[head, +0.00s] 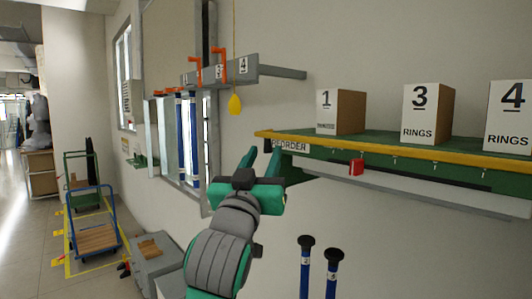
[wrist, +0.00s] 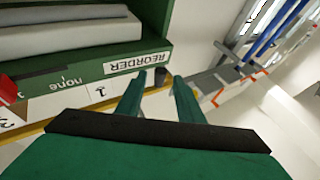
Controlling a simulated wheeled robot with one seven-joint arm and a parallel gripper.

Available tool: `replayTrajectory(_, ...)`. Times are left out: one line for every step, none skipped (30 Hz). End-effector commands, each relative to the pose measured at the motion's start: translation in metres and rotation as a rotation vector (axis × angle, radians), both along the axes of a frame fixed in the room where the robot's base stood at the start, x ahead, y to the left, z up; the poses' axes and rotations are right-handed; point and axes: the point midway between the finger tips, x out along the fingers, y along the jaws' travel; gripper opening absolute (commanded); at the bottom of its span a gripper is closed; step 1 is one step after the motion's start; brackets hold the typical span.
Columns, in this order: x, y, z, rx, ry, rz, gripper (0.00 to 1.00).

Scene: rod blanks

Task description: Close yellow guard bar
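The yellow guard bar (head: 390,148) runs along the front upper edge of a green shelf (head: 310,152) on the right wall. In the wrist view the yellow bar (wrist: 105,105) slants along the shelf's edge behind my fingers. A dark knob-like piece (wrist: 161,76) shows near the bar's end, beside the REORDER label, and lies between my fingertips in the picture. My gripper (head: 262,155) is in front of the shelf's left end, its two green fingers apart with nothing held. It also shows in the wrist view (wrist: 156,85). I cannot tell whether a finger touches the bar or knob.
Boxes labelled 1 (head: 341,111), 3 (head: 428,112) and 4 (head: 510,115) stand on the shelf. A red piece (head: 357,167) hangs below its edge. A yellow tag (head: 234,105) hangs on a cord. Black-topped blue rods (head: 306,265) stand below. A blue cart (head: 93,235) is left.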

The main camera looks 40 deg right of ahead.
Motion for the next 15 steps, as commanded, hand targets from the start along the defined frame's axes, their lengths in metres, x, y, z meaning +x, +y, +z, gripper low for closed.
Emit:
replayTrajectory(0.003,-0.005,0.002,0.001,0.000,-0.001,0.34)
replayTrajectory(0.005,-0.007,0.003,0.002,0.001,-0.001,0.34)
replayTrajectory(0.007,-0.010,0.004,0.001,0.002,-0.001,0.34)
replayTrajectory(0.008,-0.011,0.005,0.001,0.000,-0.001,0.34)
replayTrajectory(0.009,-0.013,0.006,0.001,0.000,-0.001,0.34)
replayTrajectory(0.010,-0.014,0.007,0.000,0.000,-0.001,0.34)
replayTrajectory(0.011,-0.014,0.007,0.000,0.000,-0.001,0.34)
replayTrajectory(0.012,-0.015,0.008,0.000,0.000,-0.001,0.34)
replayTrajectory(0.012,-0.015,0.008,0.001,0.000,-0.001,0.34)
replayTrajectory(0.012,-0.016,0.008,0.000,0.000,-0.001,0.34)
replayTrajectory(0.012,-0.016,0.008,0.000,0.000,-0.001,0.34)
replayTrajectory(0.012,-0.016,0.008,0.000,0.000,-0.001,0.34)
replayTrajectory(0.012,-0.015,0.008,0.000,0.000,-0.001,0.34)
replayTrajectory(0.012,-0.015,0.008,0.000,0.000,-0.001,0.34)
replayTrajectory(0.012,-0.015,0.008,0.000,0.000,0.000,0.34)
